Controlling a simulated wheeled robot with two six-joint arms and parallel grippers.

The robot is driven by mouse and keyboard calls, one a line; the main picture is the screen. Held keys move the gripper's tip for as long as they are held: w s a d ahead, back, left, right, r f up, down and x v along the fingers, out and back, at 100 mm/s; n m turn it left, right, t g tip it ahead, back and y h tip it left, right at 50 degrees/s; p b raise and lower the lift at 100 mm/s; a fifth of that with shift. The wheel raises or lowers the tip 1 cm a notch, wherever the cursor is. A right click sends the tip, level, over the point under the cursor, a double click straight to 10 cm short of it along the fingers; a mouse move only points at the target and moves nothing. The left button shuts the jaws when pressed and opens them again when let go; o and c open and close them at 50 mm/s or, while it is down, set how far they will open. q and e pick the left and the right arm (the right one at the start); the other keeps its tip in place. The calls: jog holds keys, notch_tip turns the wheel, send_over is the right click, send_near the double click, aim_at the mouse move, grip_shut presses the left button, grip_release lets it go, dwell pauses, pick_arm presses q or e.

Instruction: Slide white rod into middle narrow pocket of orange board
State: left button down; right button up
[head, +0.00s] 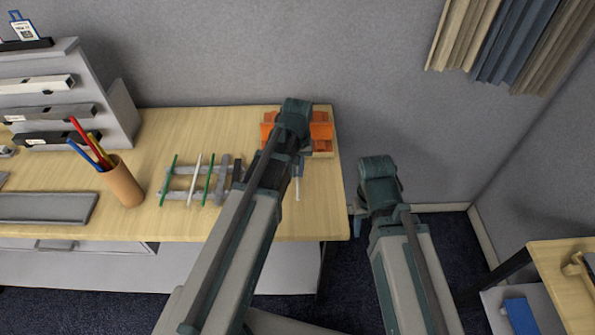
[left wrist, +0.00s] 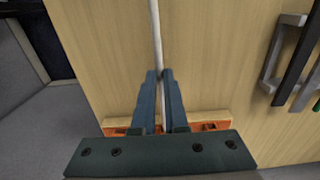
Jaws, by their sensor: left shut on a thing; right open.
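The orange board (head: 322,132) lies near the right end of the table, partly hidden by my left arm. Part of it also shows behind the fingers in the left wrist view (left wrist: 210,126). My left gripper (head: 299,168) is shut on a thin white rod (head: 297,190). In the left wrist view the rod (left wrist: 156,38) runs up and away from between the dark blue fingers (left wrist: 160,74). The board's middle pocket is hidden, and I cannot tell whether the rod touches the board. My right gripper (head: 356,226) is open beyond the table's right edge, mostly hidden by its wrist.
A grey rack (head: 170,194) left of my left arm bears green rods (head: 207,180) and another white rod (head: 194,180). A brown pen cup (head: 122,182) stands further left, by a grey tray (head: 45,208) and a stepped shelf (head: 90,60). Bare table lies around the rack.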

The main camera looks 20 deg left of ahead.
pick_arm(q)
jog(key=shift+w+a, duration=0.45)
jog(key=shift+w, duration=1.15)
jog(key=shift+w+a, duration=0.45)
jog(key=shift+w, duration=1.15)
jog(key=shift+w+a, duration=0.45)
jog(key=shift+w, duration=1.15)
jog(key=c, duration=0.9)
grip_release()
jog(key=shift+o, duration=0.2)
jog(key=shift+r, duration=0.1)
notch_tip(320, 180, up, 14)
jog(key=p, duration=1.3)
jog(key=shift+p, duration=0.4)
jog(key=shift+f, duration=0.2)
